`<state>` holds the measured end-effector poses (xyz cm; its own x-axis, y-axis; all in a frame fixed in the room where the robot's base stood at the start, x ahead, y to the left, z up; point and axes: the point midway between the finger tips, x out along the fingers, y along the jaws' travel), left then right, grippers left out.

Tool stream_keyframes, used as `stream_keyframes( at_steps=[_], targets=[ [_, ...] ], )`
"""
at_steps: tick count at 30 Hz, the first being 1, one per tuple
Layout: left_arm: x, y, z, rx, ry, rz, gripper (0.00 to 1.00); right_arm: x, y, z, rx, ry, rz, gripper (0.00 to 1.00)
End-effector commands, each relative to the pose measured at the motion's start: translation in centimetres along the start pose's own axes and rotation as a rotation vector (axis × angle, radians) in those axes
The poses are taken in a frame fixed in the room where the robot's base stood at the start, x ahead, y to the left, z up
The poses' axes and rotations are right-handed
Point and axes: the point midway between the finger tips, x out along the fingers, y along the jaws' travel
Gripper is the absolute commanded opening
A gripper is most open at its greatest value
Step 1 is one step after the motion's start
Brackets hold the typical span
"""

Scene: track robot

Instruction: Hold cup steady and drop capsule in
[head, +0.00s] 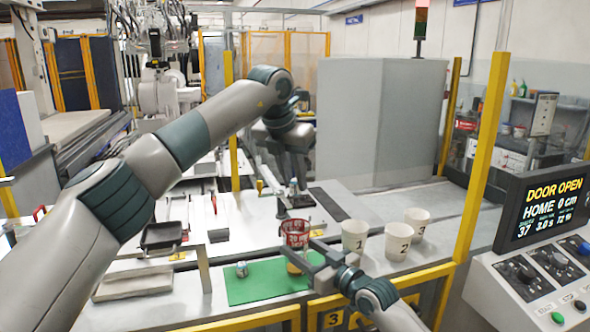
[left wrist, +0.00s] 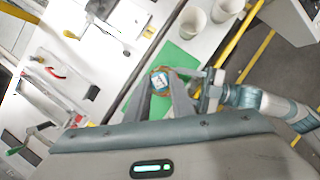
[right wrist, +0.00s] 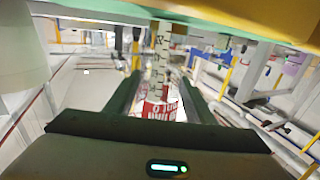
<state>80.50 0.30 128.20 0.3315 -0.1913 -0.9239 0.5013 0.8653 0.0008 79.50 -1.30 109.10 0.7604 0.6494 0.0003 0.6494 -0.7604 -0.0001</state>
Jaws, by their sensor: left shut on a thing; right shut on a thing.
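The right wrist view shows a red and white surface of the cup (right wrist: 155,110) between the fingers. My left gripper (head: 294,203) points down just above the cup. The left wrist view shows a small blue and white capsule (left wrist: 160,82) between its fingers, with a brownish ring around it. I cannot tell how far the capsule is inside the rim.
A small silver can (head: 241,268) stands on the mat. White cups numbered 1 (head: 355,236), 2 (head: 398,240) and 3 (head: 419,223) stand to the right. A black tray (head: 162,236) lies at the left. A yellow post (head: 482,150) and a control panel (head: 545,230) are at the right.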

Motion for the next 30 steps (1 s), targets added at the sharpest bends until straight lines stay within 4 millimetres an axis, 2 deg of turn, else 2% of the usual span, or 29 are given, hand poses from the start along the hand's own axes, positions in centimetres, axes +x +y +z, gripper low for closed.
stream_keyframes(
  at_steps=[2,5,19,30],
  targets=[
    [1.0,-0.1,-0.5,0.000,-0.003,-0.003,0.00,0.0,0.0,0.0,0.000,-0.001,0.000,0.22],
    [1.6,0.0,-0.7,-0.002,-0.007,-0.001,0.00,0.0,0.0,0.0,0.000,-0.001,0.000,0.22],
    [1.6,0.0,-0.8,-0.002,-0.008,0.001,0.00,0.0,0.0,0.1,0.001,-0.001,0.000,0.22],
    [3.0,0.0,-1.4,-0.003,-0.006,0.000,0.00,0.0,0.0,0.1,0.000,-0.001,0.000,0.22]
  ],
)
